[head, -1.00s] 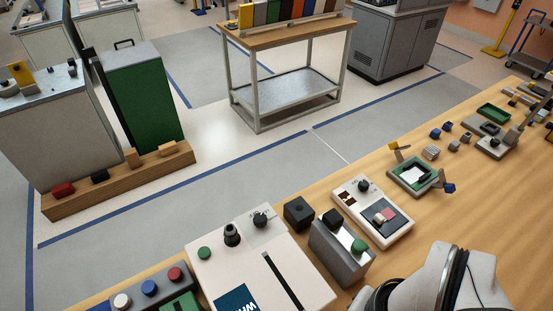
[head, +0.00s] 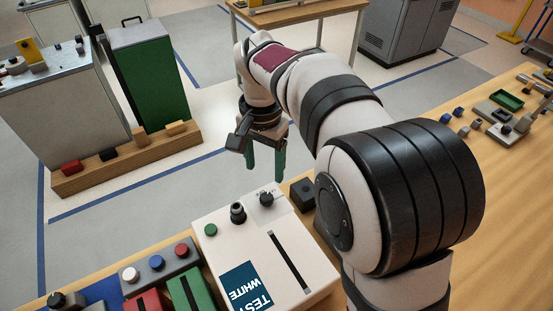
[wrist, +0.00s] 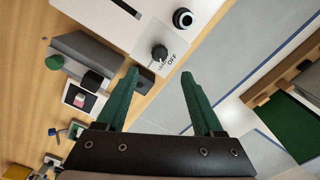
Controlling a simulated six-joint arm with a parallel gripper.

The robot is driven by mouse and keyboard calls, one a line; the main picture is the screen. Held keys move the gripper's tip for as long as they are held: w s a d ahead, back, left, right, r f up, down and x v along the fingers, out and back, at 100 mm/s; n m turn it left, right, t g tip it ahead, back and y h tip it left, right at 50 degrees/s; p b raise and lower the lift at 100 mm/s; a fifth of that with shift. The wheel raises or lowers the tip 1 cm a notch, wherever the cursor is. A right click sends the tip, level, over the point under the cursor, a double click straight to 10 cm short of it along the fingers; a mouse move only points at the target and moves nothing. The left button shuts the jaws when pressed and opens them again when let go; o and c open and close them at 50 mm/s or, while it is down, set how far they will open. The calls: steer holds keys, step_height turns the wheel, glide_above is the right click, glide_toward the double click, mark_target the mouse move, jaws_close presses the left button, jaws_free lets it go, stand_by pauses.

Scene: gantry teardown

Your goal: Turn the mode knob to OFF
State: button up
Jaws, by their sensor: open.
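The mode knob (head: 266,198) is a small black knob on a pale plate at the back right of the white box (head: 212,263). In the wrist view the knob (wrist: 159,53) shows beyond my fingertips, with "OFF" printed beside it; its exact pointer setting is too small to read. My gripper (head: 265,172) hangs with green fingers behind and above the knob in the head view. In the wrist view my gripper (wrist: 160,73) is open and empty, its fingers spread to either side of the knob's line, apparently not touching it.
A taller black knob (head: 238,212) and a green button (head: 211,230) are left of the mode knob. A small black block (head: 303,193) stands close on its right. A grey box with coloured buttons (head: 160,266) is at the left. Floor lies beyond the bench.

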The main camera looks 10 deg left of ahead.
mark_target(266, 197)
step_height(266, 197, down, 10)
steer(key=shift+f, duration=0.2)
jaws_close()
